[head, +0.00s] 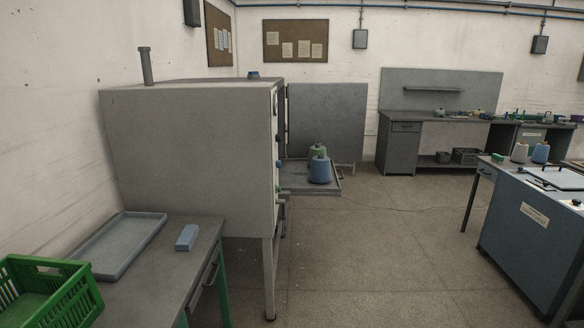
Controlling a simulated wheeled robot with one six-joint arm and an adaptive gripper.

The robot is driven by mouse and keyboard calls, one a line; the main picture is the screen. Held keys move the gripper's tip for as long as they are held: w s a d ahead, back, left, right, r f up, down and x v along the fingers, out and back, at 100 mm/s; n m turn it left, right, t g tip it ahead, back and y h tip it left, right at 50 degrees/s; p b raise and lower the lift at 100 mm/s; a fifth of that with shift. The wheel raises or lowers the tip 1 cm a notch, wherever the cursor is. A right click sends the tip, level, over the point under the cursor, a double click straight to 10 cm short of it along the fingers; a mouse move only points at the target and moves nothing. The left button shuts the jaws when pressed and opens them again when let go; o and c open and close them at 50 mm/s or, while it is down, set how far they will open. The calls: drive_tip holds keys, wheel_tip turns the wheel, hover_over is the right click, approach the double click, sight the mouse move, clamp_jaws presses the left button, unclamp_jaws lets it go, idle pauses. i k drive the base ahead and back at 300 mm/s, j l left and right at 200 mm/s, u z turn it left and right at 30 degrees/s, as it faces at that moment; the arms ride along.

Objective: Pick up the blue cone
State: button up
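A blue cone (320,170) stands upright on a grey tray or shelf (328,192) beside the open door of a large grey cabinet. A green cone (317,151) stands close behind it and is partly hidden by it. A second, lighter blue cone (541,153) stands on the bench at the right, beside a pale cone (519,152). My gripper is not in view.
The grey cabinet (190,150) fills the left middle, its door (327,122) open. A table at front left holds a green crate (75,293), a grey tray (120,245) and a blue block (187,237). A blue-grey machine (530,240) stands right. The middle floor is clear.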

sight(320, 173)
drive_tip(key=i+l+u, duration=0.1)
drive_tip(key=i, duration=0.5)
drive_tip(key=i+l+u, duration=0.1)
drive_tip(key=i, duration=0.5)
drive_tip(key=i+l+u, duration=0.1)
drive_tip(key=i, duration=0.5)
drive_tip(key=l, duration=0.1)
